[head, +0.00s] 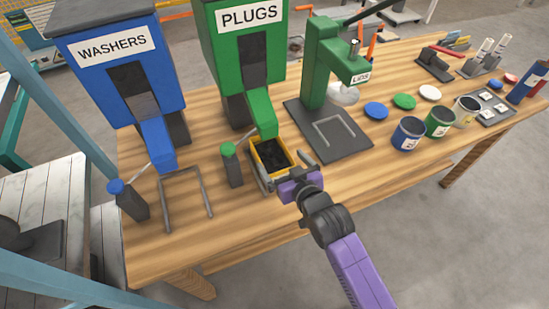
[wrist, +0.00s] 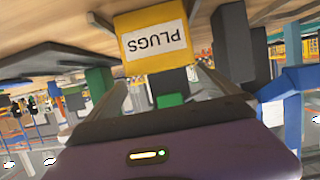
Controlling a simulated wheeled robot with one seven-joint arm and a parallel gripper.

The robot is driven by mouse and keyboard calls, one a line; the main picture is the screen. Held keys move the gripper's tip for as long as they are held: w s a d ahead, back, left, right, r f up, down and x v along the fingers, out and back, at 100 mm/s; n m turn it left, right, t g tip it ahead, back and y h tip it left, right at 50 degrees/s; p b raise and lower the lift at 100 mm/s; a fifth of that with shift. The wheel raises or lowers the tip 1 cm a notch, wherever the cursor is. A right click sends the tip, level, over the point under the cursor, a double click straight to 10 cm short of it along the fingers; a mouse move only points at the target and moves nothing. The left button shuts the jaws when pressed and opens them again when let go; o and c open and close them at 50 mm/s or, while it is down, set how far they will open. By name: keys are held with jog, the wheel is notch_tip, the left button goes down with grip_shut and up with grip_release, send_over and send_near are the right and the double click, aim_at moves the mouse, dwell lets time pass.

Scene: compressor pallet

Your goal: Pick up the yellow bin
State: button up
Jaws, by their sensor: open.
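The yellow bin (head: 257,156) stands on the wooden table under the green plugs dispenser's spout (head: 262,112). Dark small contents show inside it. In the wrist view, which looks upside down, its yellow front (wrist: 135,47) bears a white label reading PLUGS. My gripper (head: 279,160) is open at the bin's near side, with one grey finger on each side of the bin. In the wrist view the fingers also flank the bin. I cannot tell whether they touch its walls.
The blue washers dispenser (head: 120,80) and a grey wire frame (head: 186,190) are left. A green-knobbed lever (head: 231,165) stands close left of the bin. The green lids press (head: 320,70) on its dark base (head: 345,145) is close right. Cups (head: 408,133) and lids (head: 376,110) lie farther right.

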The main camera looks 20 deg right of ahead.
jog(key=p, duration=0.1)
send_over(272, 165)
jog(key=shift+f, duration=1.2)
jog(key=c, duration=1.6)
jog(key=shift+c, duration=1)
jog(key=shift+r, duration=0.15)
